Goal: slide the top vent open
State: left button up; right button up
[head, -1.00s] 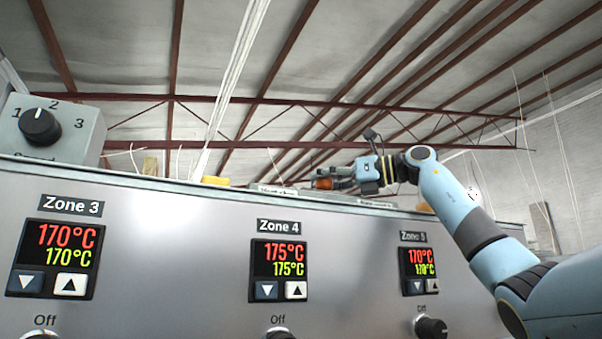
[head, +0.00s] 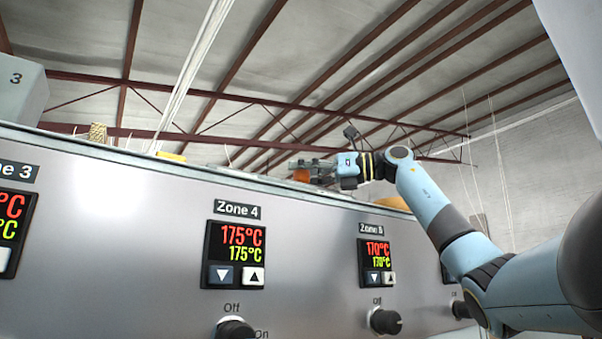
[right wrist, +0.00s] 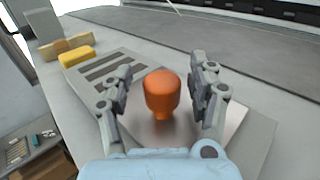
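The top vent shows in the right wrist view as a slotted plate (right wrist: 112,66) with several dark slots and a smoother pale plate (right wrist: 232,112) beside it. An orange knob (right wrist: 162,90) stands up from the pale plate. The knob (head: 301,175) also shows small in the head view, above the panel's top edge. My right gripper (right wrist: 160,68) is open, with one finger on each side of the knob and visible gaps to it. In the head view my right gripper (head: 306,167) reaches in from the right. My left gripper is out of view.
A yellow block (right wrist: 77,57) and a tan block (right wrist: 66,44) lie on the top beyond the slots. A long dark slot (right wrist: 250,12) runs along the far side. The control panel (head: 120,220) with displays and knobs faces me below the top edge.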

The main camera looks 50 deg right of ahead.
jog(key=shift+w, duration=0.15)
jog(key=v, duration=0.6)
jog(key=shift+d+f, duration=0.1)
jog(key=shift+f, duration=0.1)
jog(key=shift+s+d+r, duration=0.15)
jog(key=shift+s+d, duration=0.05)
jog(key=shift+s, duration=0.45)
